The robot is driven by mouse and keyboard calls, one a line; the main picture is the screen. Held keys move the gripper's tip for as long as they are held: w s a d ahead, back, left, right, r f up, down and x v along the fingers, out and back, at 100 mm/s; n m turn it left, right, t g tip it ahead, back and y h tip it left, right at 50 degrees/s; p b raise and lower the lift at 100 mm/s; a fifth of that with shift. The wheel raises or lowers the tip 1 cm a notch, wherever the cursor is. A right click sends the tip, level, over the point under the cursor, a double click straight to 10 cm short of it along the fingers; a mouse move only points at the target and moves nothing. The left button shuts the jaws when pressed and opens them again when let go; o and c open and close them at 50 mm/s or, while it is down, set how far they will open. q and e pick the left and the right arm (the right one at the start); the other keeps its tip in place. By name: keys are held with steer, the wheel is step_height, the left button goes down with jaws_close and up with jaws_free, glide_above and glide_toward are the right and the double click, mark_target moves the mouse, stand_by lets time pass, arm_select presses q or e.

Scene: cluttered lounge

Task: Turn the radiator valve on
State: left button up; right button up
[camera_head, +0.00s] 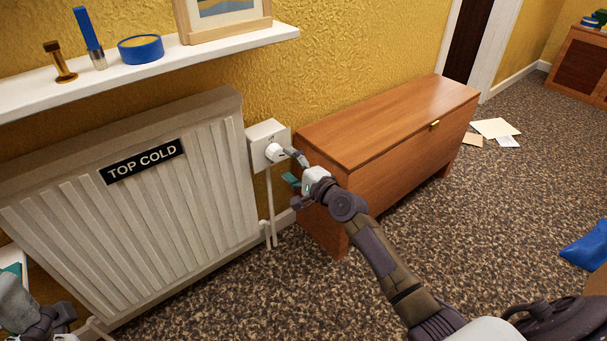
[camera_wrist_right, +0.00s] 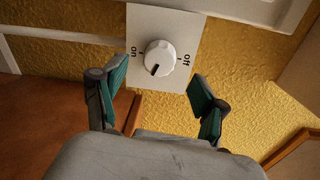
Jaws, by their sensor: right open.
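The radiator valve is a round white knob (camera_head: 274,152) on a white wall plate (camera_head: 258,139), right of the radiator (camera_head: 150,200). In the right wrist view the knob (camera_wrist_right: 159,57) lies between "on" at left and "off" at right. Its dark mark is at the knob's lower left edge. My right gripper (camera_head: 292,168) is just in front of the plate. In its wrist view the green-padded fingers (camera_wrist_right: 158,80) are open and spread either side of the knob, with nothing held. Part of my left gripper (camera_head: 38,318) shows at the lower left; its fingers are unclear.
A wooden chest (camera_head: 395,120) stands right of the plate, close to my right gripper. A white shelf (camera_head: 200,48) with small items and a picture frame is above the radiator. Papers (camera_head: 496,128) and a blue object (camera_head: 585,246) are at right. Some carpet (camera_head: 235,300) is clear.

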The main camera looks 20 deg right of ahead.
steer(key=v, duration=0.7)
